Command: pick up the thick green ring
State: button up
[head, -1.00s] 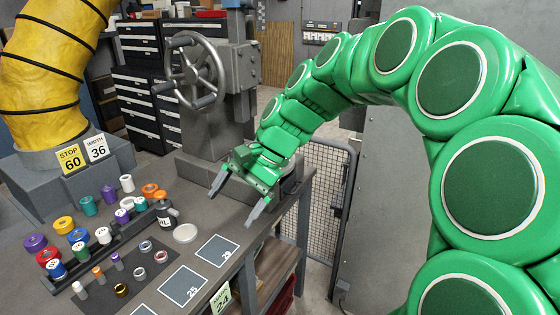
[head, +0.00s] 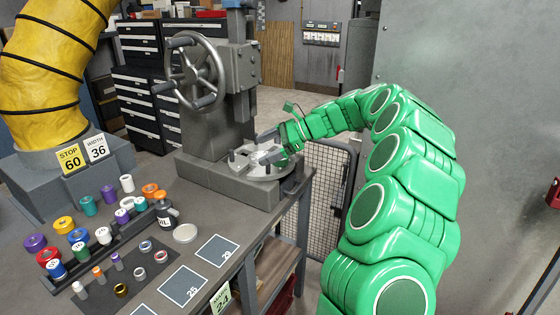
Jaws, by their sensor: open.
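A small dark green round piece (head: 80,250) with a pale top stands at the front left of the bench, among other coloured rings and spools. It is the only dark green piece I make out there, but it is too small to tell whether it is the thick ring. Two teal pieces, one on the left (head: 88,206) and one by the dark rail (head: 141,204), stand farther back. My gripper (head: 262,147) is open, over the round table of the grey press, well to the right of these pieces. Its fingers are partly lost against the grey metal.
The grey press (head: 208,130) with its handwheel stands at the back of the bench. Numbered squares (head: 216,250) mark the front right.

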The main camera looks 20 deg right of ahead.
jog(key=w+d+f+m+t, duration=0.2)
jog(key=w+d+f+m, duration=0.15)
jog(key=d, duration=0.35)
jog(key=w+d+f+m+t, duration=0.2)
jog(key=w+d+f+m, duration=0.15)
jog(key=d, duration=0.25)
jog(key=w+a+f+n, duration=0.1)
jog(key=w+a+f, duration=0.2)
jog(key=w+a, duration=0.1)
jog(key=shift+a+f, duration=0.25)
jog(key=shift+a, duration=0.5)
jog(key=c, duration=1.2)
